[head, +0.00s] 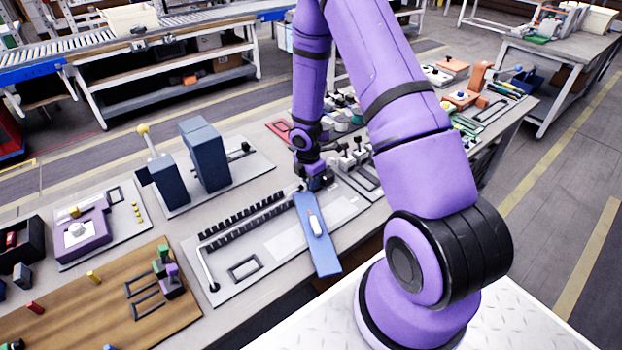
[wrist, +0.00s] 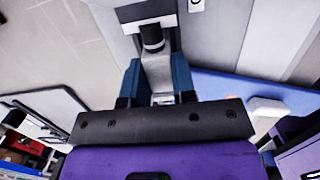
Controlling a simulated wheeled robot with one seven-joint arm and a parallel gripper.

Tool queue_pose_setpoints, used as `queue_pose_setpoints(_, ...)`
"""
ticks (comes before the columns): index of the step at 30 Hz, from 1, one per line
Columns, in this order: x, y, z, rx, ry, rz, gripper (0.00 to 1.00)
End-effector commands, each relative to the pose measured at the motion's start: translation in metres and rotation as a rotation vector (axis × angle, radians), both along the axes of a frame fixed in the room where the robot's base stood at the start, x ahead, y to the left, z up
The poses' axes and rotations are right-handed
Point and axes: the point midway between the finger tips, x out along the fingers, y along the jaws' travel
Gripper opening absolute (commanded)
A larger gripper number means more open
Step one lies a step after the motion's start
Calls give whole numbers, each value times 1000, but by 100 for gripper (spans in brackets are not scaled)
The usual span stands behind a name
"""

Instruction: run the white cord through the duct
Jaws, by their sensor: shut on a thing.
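The duct (head: 245,218) is a row of black comb-like teeth on a pale grey board. It runs from the lower left up toward my gripper. The white cord (head: 207,270) shows as a thin pale line from a small fitting at the board's lower left up to the duct's left end. Whether it lies between the teeth is too small to tell. My gripper (head: 315,183) is low at the duct's right end. In the wrist view my gripper (wrist: 155,80) is shut on a pale piece with a black collar, which looks like the cord's end.
A blue strip with a white handle (head: 318,240) lies right of the duct, close to my gripper, and overhangs the board's front edge. A black rectangular frame (head: 243,268) lies in front of the duct. Dark blue blocks (head: 205,155) stand behind the board. Small black-topped parts (head: 350,155) stand to the right.

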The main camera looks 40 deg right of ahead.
Motion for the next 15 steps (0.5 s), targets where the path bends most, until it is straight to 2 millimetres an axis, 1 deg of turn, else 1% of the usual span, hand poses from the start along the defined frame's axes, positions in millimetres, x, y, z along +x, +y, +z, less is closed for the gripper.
queue_pose_setpoints(15, 0, 0, -7, 0, 0, 0, 1)
